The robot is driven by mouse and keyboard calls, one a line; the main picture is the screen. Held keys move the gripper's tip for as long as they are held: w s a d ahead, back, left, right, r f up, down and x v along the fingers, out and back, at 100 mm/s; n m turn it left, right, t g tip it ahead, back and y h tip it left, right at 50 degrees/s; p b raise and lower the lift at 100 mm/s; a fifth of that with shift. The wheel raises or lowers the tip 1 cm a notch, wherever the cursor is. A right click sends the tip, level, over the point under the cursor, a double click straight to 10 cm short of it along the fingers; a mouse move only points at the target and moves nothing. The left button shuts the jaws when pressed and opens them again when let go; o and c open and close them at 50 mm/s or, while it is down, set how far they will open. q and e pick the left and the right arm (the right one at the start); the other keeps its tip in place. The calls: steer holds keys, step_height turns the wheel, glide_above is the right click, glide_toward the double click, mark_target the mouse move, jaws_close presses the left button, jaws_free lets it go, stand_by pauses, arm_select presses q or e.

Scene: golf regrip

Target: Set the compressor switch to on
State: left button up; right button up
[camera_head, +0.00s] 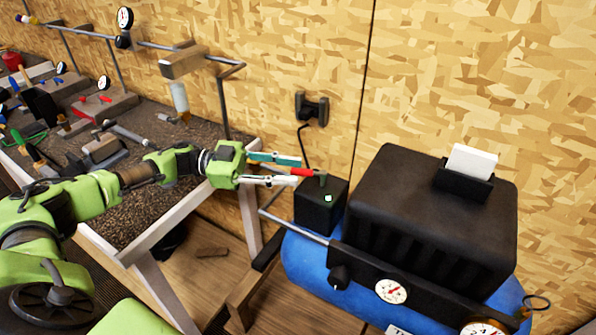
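The compressor has a blue tank (310,268) and a black ribbed housing (430,215) at the lower right. A small black switch box (320,205) stands at its left end, with a red lever (303,172) on top and a small pale light (328,198) on its face. The lever's red end points left. My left gripper (298,170) reaches in from the left with its fingers apart, its tips right at the red end. I cannot tell whether they touch it. My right gripper is not in view.
A workbench (150,228) with clamps and tools stands at the left. A wall outlet (312,108) with a cord is behind the switch box. A pipe with gauges (125,18) runs along the chipboard wall. Gauges (391,290) and a knob (340,277) sit on the compressor's front.

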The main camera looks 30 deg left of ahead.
arm_select(q)
steer(key=v, duration=0.9)
steer(key=shift+a, duration=0.1)
